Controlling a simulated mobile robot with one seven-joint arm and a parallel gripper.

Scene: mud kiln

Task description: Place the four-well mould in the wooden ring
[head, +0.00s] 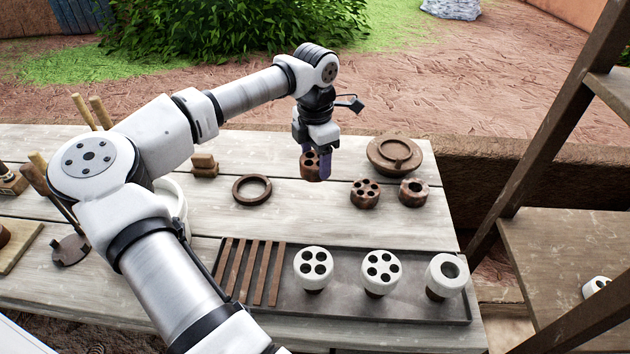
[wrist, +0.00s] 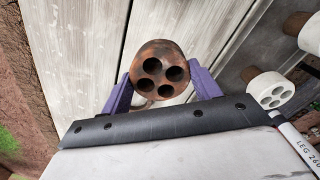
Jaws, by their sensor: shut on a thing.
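The brown four-well mould (head: 308,170) is between the purple fingers of my gripper (head: 315,165). In the wrist view the mould (wrist: 158,48) shows its round top face with four dark wells, and my gripper (wrist: 162,84) has a finger against each side of it. The mould appears to be held above the table, to the right of the ring. The wooden ring (head: 237,190) lies flat and empty on the table. The far finger is partly hidden in the head view.
A brown several-holed mould (head: 365,203), a single-holed one (head: 413,202) and a round lidded dish (head: 393,170) stand to the right. A dark tray (head: 340,313) in front holds brown bars and white-topped pieces. A small brown block (head: 204,166) stands left of the ring.

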